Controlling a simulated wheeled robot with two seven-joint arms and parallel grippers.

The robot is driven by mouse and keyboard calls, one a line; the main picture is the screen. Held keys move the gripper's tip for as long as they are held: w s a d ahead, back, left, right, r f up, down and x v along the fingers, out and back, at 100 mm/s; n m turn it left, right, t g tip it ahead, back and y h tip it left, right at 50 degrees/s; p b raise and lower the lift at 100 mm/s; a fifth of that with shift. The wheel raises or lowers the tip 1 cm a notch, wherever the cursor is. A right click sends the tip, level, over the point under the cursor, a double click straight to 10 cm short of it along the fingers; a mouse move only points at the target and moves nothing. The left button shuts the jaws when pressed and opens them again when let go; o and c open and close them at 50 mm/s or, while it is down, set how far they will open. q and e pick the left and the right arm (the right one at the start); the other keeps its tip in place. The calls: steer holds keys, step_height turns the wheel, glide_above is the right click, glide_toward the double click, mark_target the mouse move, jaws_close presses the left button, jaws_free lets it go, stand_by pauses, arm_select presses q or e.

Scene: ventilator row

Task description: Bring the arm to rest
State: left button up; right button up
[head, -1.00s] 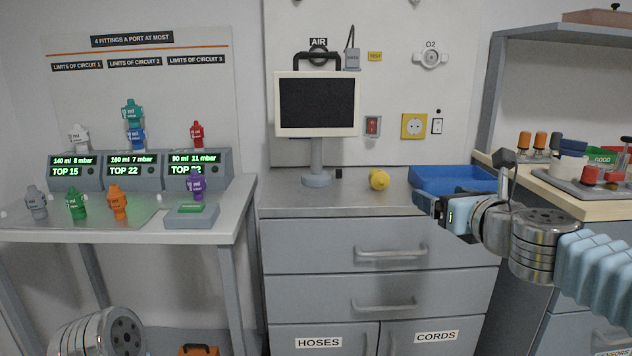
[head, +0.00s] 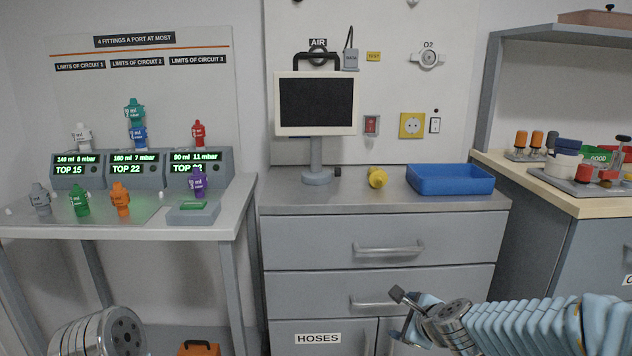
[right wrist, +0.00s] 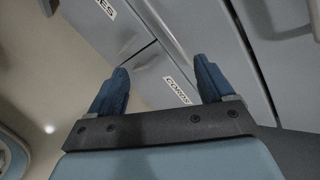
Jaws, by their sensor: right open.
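My right arm reaches in from the lower right of the head view, in front of the lower drawers of the grey cabinet (head: 300,240). My right gripper (head: 398,338) is low there, partly hidden behind its own wrist. In the right wrist view the right gripper (right wrist: 160,80) shows two blue fingers spread apart with nothing between them. Beyond them are cabinet fronts and the CORDS label (right wrist: 177,90). My left gripper is out of view; only a round metal link of my left arm shows at the bottom left.
The blue tray (head: 450,190) and a yellow fitting (head: 377,178) are on the cabinet top beside the monitor (head: 316,104). The left table (head: 120,233) carries several coloured fittings. A wooden-topped bench (head: 530,175) stands at the right. Drawer handles (head: 388,248) stick out near my right arm.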

steer(key=s+a+f+n+g, duration=0.1)
steer(key=s+f+n+g, duration=0.15)
steer(key=f, duration=0.55)
steer(key=s+a+f+n+g, duration=0.1)
steer(key=s+f+n, duration=0.25)
steer(key=f, duration=0.35)
steer(key=s+a+f+n+g+y, duration=0.1)
steer(key=s+a+f+n+g, duration=0.2)
steer(key=s+f+n, duration=0.4)
steer(key=s+a+f+n+g, duration=0.3)
steer(key=s+f+n, duration=0.4)
steer(key=s+f, duration=0.4)
steer(key=s, duration=0.3)
steer(key=shift+a+n+y, duration=0.25)
steer(key=shift+n+y, duration=0.15)
